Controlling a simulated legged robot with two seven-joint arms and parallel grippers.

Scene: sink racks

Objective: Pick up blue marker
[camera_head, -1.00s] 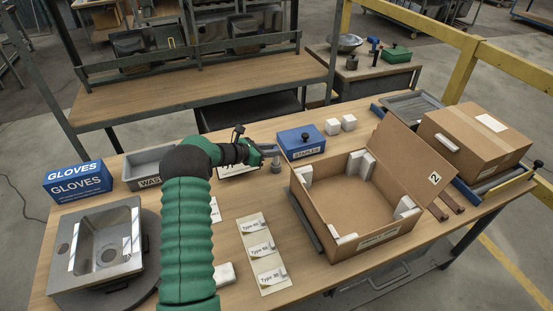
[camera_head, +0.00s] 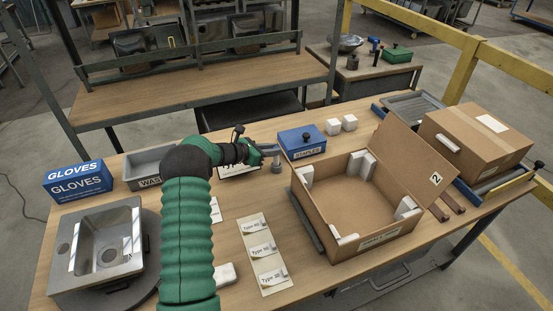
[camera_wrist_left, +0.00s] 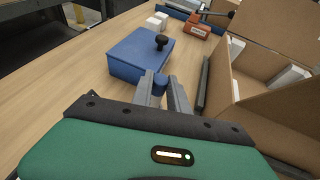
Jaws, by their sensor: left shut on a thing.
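My left gripper (camera_head: 276,160) reaches in over the table, close to the front left of the blue staples box (camera_head: 301,142). In the left wrist view the fingers of my left gripper (camera_wrist_left: 164,97) are closed around a small blue piece, which looks like the end of the blue marker (camera_wrist_left: 160,84). Most of the marker is hidden by the fingers. In the head view I cannot make out its blue colour. My right gripper is not in view.
An open cardboard box (camera_head: 333,231) with white corner pads stands right of the gripper. Type cards (camera_head: 263,250) lie in front. A grey waste bin (camera_head: 149,167), a gloves box (camera_head: 78,181) and a steel sink (camera_head: 102,247) are at left. White cubes (camera_head: 341,124) sit behind.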

